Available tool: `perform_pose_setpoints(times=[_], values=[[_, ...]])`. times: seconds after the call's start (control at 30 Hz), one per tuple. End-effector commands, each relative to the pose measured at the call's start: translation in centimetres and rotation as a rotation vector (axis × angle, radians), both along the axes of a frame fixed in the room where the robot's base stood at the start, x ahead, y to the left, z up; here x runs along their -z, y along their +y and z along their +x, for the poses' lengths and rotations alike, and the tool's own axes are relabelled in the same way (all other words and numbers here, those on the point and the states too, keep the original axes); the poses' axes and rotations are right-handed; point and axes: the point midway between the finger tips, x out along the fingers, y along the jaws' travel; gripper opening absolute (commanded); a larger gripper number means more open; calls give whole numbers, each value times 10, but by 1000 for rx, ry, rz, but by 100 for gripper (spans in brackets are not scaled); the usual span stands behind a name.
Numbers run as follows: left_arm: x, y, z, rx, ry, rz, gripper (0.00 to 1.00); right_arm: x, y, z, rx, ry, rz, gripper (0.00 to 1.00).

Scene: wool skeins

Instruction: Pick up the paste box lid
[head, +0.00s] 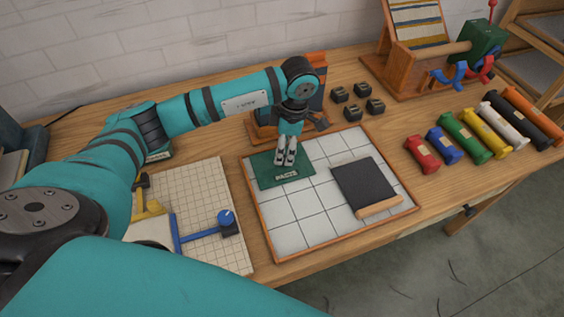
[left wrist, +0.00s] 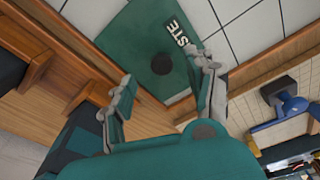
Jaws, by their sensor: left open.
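The paste box lid (head: 264,172) is a flat green square with a pale label, lying on the left part of the tiled tray (head: 320,220) in the head view. In the left wrist view the lid (left wrist: 135,35) shows a round dark knob (left wrist: 163,64) and a label with letters ending in "STE". My left gripper (head: 286,160) points down over the lid. In the left wrist view its fingers (left wrist: 167,77) are spread, with the knob beyond and between the tips. Nothing is held. I cannot tell whether the fingertips touch the lid. My right gripper is not in view.
A dark pad with a wooden edge (head: 365,185) lies on the tray's right. An orange-brown wooden stand (head: 262,130) is close behind the gripper. Several small dark blocks (head: 358,112) and coloured skeins (head: 464,138) lie right. A gridded board (head: 200,190) with a blue tool (head: 200,236) lies left.

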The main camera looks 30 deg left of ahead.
Motion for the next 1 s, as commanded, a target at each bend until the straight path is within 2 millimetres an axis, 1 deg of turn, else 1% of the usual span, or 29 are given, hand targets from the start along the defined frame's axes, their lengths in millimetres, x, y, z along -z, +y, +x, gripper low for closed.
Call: perform_pose_setpoints(times=[0.03,0.13,0.2,0.3,0.4,0.57,1.0], values=[[6,1,-3,-1,6,-1,55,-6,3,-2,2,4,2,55],[20,3,-5,-2,7,0,55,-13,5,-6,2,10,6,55],[32,4,-5,-2,6,-1,55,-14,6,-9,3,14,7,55],[42,5,-5,-1,3,0,55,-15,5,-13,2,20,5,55],[46,6,-5,-1,2,0,55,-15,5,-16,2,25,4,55],[46,6,-5,-1,2,0,55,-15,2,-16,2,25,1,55],[46,6,-5,-1,2,0,0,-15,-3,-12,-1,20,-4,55]])
